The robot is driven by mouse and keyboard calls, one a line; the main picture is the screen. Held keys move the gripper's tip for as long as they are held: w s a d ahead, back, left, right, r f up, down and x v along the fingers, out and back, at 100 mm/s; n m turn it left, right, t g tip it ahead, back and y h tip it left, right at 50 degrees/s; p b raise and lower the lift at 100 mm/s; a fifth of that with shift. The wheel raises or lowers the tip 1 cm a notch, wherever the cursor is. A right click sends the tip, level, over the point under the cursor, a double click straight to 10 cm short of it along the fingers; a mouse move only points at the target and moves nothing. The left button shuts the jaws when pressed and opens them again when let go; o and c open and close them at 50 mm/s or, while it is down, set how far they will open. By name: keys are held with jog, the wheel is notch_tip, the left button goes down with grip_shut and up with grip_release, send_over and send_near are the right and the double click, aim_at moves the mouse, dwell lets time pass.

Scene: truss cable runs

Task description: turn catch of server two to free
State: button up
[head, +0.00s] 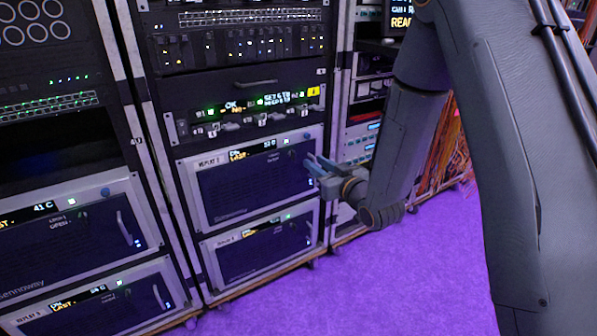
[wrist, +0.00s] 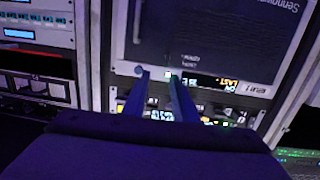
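A server in the middle rack (head: 245,178), with a label that seems to read "REPLAY 2", has a lit display strip and a dark front. A small round blue knob, likely its catch (head: 306,136), sits at its upper right. My gripper (head: 310,162) is in front of the server's right side, open and empty. In the wrist view, which is upside down, the server front (wrist: 215,35) is above my two spread fingers (wrist: 159,76).
Another server (head: 262,248) sits below, and two more (head: 75,230) fill the left rack. A panel with lit switches (head: 245,112) is directly above. Orange cables (head: 445,150) hang at the right rack. The purple floor (head: 400,280) in front is clear.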

aim_at(295, 154)
jog(key=shift+t+y, duration=0.3)
jog(key=shift+y, duration=0.4)
jog(key=x, duration=0.3)
jog(key=f+b+x, duration=0.1)
jog(key=x, duration=0.2)
jog(key=b+x, duration=0.1)
jog(key=x, duration=0.1)
jog(key=shift+a+f, duration=0.15)
jog(key=shift+a, duration=0.5)
grip_shut()
